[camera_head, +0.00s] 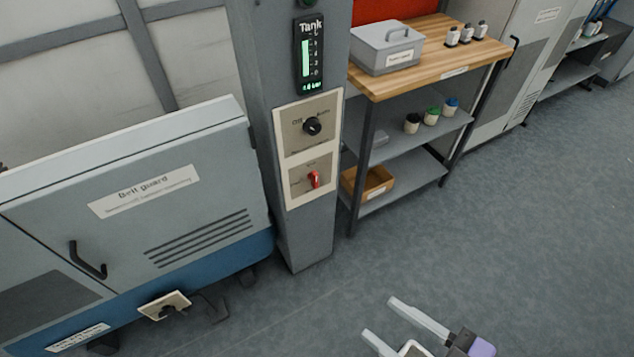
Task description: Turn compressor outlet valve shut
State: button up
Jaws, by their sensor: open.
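A red handle (314,180) sits on the lower cream plate of a grey column. It looks roughly upright and slightly tilted; the small lettering around it is too small to read, so I cannot confirm that it is the outlet valve. A black knob (312,126) is on the plate above it. Another dark knob (168,311) is on a small plate low on the blue base of the belt guard cabinet. My gripper (380,318) is at the bottom, right of centre, over the floor. Its two pale fingers are apart and empty, well away from the column.
A lit tank gauge (310,55) is above the knobs. The belt guard cabinet (200,215) stands left of the column. A shelf bench (440,62) with a grey box (387,47) and several small containers stands right. The floor (520,220) at right is clear.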

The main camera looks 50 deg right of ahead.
aim_at(317, 181)
jog(key=shift+w+d+h, duration=0.25)
jog(key=shift+h, duration=0.05)
jog(key=shift+c, duration=0.4)
jog(key=w+d+f+m+t+h+b, duration=0.1)
jog(key=w+d+f+h, duration=0.1)
jog(key=w+d+f, duration=0.45)
jog(key=w+d+f+m+t+h+b, duration=0.1)
jog(key=w+d+f+h+b, duration=0.15)
jog(key=w+d, duration=0.75)
jog(key=w+d+f+m+t+h, duration=0.1)
jog(key=w+d+f+h, duration=0.2)
jog(key=w+d+f, duration=0.55)
jog(key=w+f+y+b, duration=0.1)
jog(key=w, duration=0.3)
jog(key=w+f+y+b, duration=0.1)
jog(key=w+f, duration=0.1)
jog(key=w, duration=0.3)
jog(key=w+f+y+b, duration=0.1)
jog(key=w, duration=0.4)
jog(key=shift+a+f, duration=0.15)
jog(key=shift+a, duration=0.25)
jog(key=shift+s, duration=0.1)
jog(key=shift+c, duration=0.5)
grip_shut()
